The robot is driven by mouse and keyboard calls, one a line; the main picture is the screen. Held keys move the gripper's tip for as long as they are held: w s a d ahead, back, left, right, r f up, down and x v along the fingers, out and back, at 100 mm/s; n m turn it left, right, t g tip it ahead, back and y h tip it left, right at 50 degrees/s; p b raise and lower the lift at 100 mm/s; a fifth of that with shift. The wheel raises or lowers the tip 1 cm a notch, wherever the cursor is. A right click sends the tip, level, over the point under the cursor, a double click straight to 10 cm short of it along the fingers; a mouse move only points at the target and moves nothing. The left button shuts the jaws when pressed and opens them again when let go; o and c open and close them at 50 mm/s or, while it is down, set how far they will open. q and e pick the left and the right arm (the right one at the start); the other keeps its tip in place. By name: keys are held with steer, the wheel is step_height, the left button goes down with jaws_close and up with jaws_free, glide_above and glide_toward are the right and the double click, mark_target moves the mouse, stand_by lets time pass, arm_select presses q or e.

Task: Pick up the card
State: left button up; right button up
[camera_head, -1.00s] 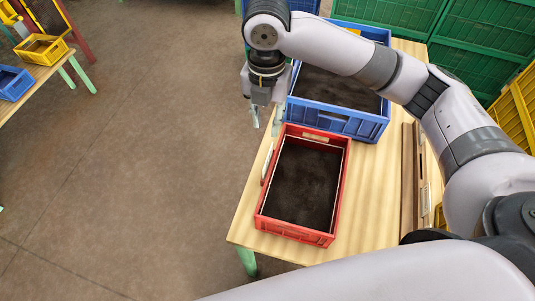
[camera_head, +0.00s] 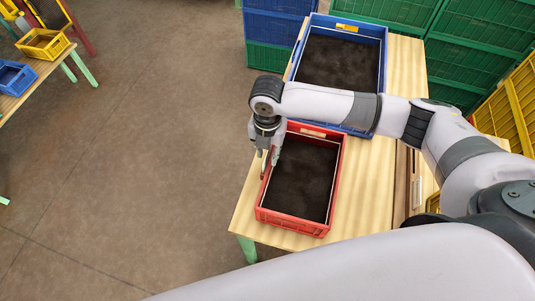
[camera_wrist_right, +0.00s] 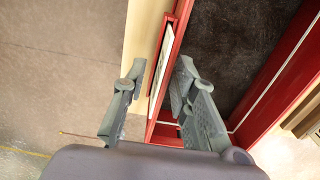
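A pale card (camera_wrist_right: 161,66) stands on edge along the outer face of the left wall of the red crate (camera_head: 293,231) in the right wrist view. The crate's red wall (camera_wrist_right: 178,20) also shows there. My right gripper (camera_head: 269,165) is over that left wall in the head view and mostly hides the card. In the right wrist view my right gripper (camera_wrist_right: 159,75) is open, one finger on each side of the wall and card. Whether the fingers touch either cannot be told. My left gripper is not in view.
A blue crate (camera_head: 385,60) with a yellow label stands behind the red one on the wooden table (camera_head: 365,200). Green and yellow crates are stacked at the right. Open floor (camera_head: 150,170) lies left of the table. A side table (camera_head: 40,74) holds small crates.

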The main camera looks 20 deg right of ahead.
steer(key=shift+f, duration=0.1)
jaws_close()
stand_by(0.6)
